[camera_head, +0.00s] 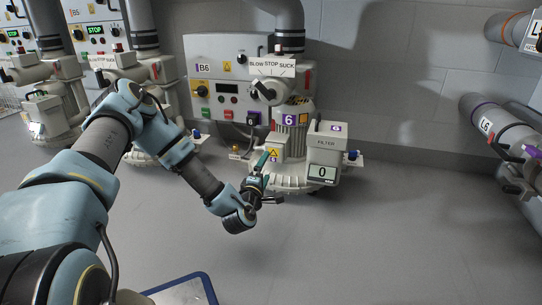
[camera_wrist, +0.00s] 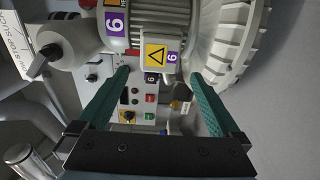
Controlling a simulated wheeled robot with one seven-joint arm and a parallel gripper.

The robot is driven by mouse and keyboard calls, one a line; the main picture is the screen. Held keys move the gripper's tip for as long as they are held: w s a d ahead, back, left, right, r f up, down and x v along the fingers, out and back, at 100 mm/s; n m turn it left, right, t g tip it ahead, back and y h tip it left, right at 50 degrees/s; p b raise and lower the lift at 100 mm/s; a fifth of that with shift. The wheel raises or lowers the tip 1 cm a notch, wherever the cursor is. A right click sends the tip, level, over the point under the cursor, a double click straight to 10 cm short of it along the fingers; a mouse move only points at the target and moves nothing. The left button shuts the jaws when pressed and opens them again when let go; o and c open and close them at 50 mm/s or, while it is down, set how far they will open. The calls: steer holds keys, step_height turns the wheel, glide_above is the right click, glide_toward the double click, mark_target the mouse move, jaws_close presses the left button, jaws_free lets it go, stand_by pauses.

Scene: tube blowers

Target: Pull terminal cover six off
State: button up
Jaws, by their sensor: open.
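Terminal cover six (camera_head: 274,147) is a small cream box with a yellow warning triangle and a purple 6 label. It sits on the front of blower six's motor (camera_head: 291,128). In the wrist view the cover (camera_wrist: 159,54) is at top centre, against the ribbed motor (camera_wrist: 148,20). My gripper (camera_head: 264,160) is just in front of and below the cover in the head view. Its green fingers (camera_wrist: 160,95) are spread apart with nothing between them. The cover appears beyond the fingertips, and I see no contact. The head view does not show the gap between the fingers clearly.
A filter box (camera_head: 326,145) with a display stands close to the right of the cover. The control panel B6 (camera_head: 222,80) and the blow-stop-suck lever (camera_head: 266,91) are behind and above. Blower B5 (camera_head: 110,60) is at left, pipe L6 (camera_head: 497,130) at right.

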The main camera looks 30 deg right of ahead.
mark_target(273, 154)
steer(key=shift+w+d, duration=0.1)
steer(key=shift+b+x, duration=1.3)
steer(key=shift+x, duration=3.1)
jaws_close()
steer(key=p+v, duration=0.3)
steer(key=v, duration=0.3)
stand_by(0.3)
